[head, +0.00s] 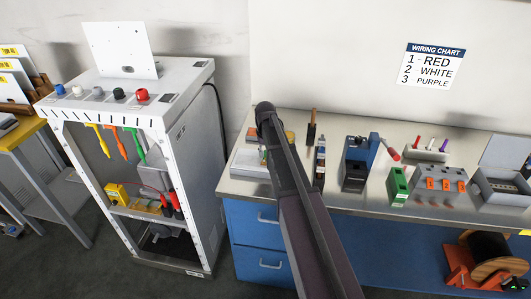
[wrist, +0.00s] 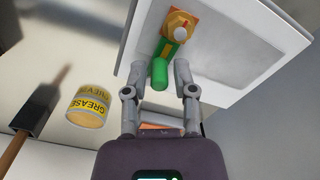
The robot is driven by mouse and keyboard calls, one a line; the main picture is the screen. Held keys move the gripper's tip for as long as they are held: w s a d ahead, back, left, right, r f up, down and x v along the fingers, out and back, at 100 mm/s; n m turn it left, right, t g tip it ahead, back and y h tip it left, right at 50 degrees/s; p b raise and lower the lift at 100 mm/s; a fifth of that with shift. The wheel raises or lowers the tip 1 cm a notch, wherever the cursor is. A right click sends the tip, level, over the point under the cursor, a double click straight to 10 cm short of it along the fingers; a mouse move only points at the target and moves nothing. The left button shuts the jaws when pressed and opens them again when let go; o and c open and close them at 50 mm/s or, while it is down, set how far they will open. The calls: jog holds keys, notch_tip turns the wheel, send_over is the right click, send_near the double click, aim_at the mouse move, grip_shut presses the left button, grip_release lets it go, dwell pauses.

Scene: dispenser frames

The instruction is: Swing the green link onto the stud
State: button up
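In the wrist view, a green link (wrist: 160,74) lies on a white plate (wrist: 238,50). Its rounded green end stands up between my fingertips, and its other end runs under an orange-yellow hex piece (wrist: 178,27) with a pale round tip. I cannot tell which part is the stud. In the head view, my arm largely hides this spot; part of the white plate (head: 248,164) shows on the bench, and my fingers are hidden.
A yellow grease can (wrist: 88,105) and a wooden-handled brush (wrist: 38,110) stand left of the plate in the wrist view. In the head view, a blue press (head: 359,162) and a grey switch box (head: 440,184) are farther right. A white cabinet (head: 196,165) stands left.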

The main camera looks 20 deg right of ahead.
jog(key=shift+d+n, duration=0.1)
jog(key=shift+n, duration=0.3)
jog(key=n, duration=0.3)
jog(key=shift+s+d+n, duration=0.1)
jog(key=shift+d+n, duration=0.2)
jog(key=shift+d, duration=0.05)
jog(key=shift+d+n, duration=0.2)
jog(key=shift+n, duration=0.7)
jog(key=shift+r+n, duration=0.1)
jog(key=shift+n, duration=0.2)
notch_tip(320, 180, up, 14)
jog(key=p, duration=1.4)
jog(key=s+a+f+m+b, duration=0.1)
jog(key=s+a+m, duration=0.1)
jog(key=s, duration=0.6)
jog(key=s+a+f+m+b, duration=0.2)
jog(key=s+a, duration=0.2)
jog(key=s, duration=0.4)
jog(key=s+a+f+m+b, duration=0.1)
jog(key=s+a, duration=0.3)
jog(key=s, duration=0.5)
jog(key=shift+f+m+b, duration=0.3)
jog(key=shift+f+m, duration=0.1)
jog(key=shift+m, duration=0.4)
